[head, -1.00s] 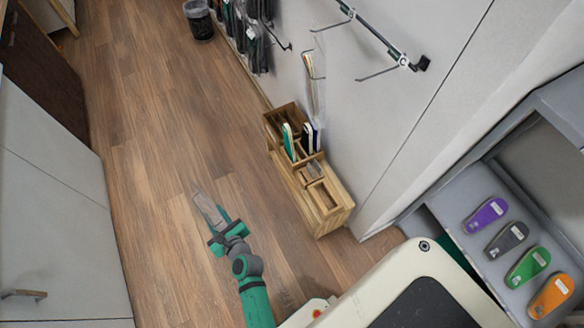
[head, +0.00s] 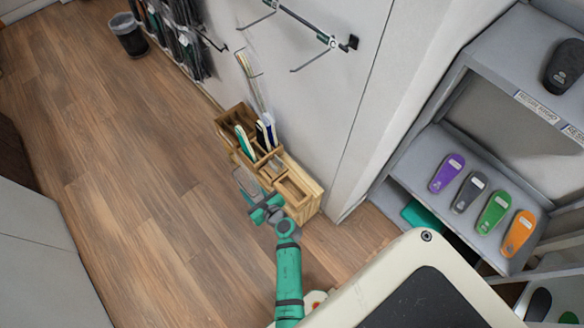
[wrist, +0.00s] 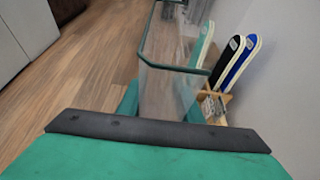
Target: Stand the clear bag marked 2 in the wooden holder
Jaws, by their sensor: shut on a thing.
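My gripper (head: 262,207) is shut on a clear bag (head: 246,184) in front of the wooden holder's near side. In the wrist view the bag (wrist: 168,92) rises from the jaws as a see-through pouch with a dark rim. No number on it can be read. The wooden holder (head: 309,198) stands on the floor by the wall, with several compartments. A green insole (head: 244,140) and dark blue and black ones (head: 266,132) stand in its middle. Its near compartments look empty. In the wrist view the holder (wrist: 215,105) is partly hidden behind the bag.
A grey shelf (head: 420,150) at the right holds purple, grey, green and orange insoles. Wall hooks (head: 290,30) hang above the holder, and a bin (head: 128,36) stands far left. Open wooden floor (head: 130,190) lies left of the holder.

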